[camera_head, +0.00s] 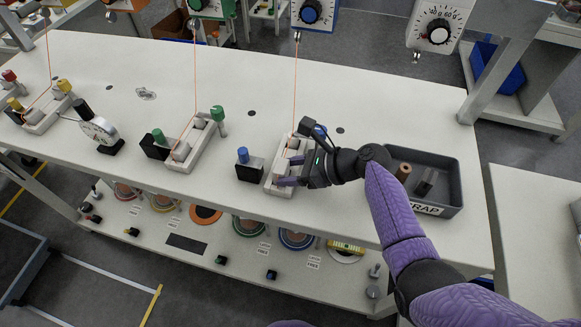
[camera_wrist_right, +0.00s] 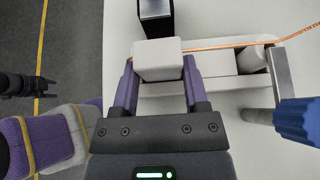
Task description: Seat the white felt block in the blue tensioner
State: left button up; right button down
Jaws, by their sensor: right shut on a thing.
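The white felt block (camera_wrist_right: 157,58) is clamped between the purple fingers of my right gripper (camera_wrist_right: 157,85). In the head view my right gripper (camera_head: 291,169) is at the blue tensioner (camera_head: 272,187), over its pale base, and hides part of it. In the wrist view the block is at the left end of the pale base (camera_wrist_right: 215,88), with the copper wire running past it. I cannot tell if it is seated or just above. The tensioner's blue knob (camera_wrist_right: 300,120) is at the right. A dark shape at the wrist view's left edge may be my left gripper; its fingers are unclear.
A black block with a blue knob (camera_head: 250,170) stands just left of the tensioner. The green tensioner (camera_head: 192,145) is further left, beyond free table. A grey scrap tray (camera_head: 450,170) is right, under my arm. Orange wire (camera_head: 296,85) hangs from above.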

jog(key=shift+f+b, duration=0.3)
jog(key=shift+f, duration=0.3)
jog(key=shift+c, duration=0.5)
grip_release()
jog(key=shift+o, duration=0.4)
jog(key=p+v, duration=0.3)
jog(key=v, duration=0.6)
jog(key=shift+w+r+p, duration=0.1)
jog(key=shift+r+p, duration=0.05)
jog(key=shift+p, duration=0.15)
jog(key=shift+d+r, duration=0.2)
jog(key=shift+d, duration=0.2)
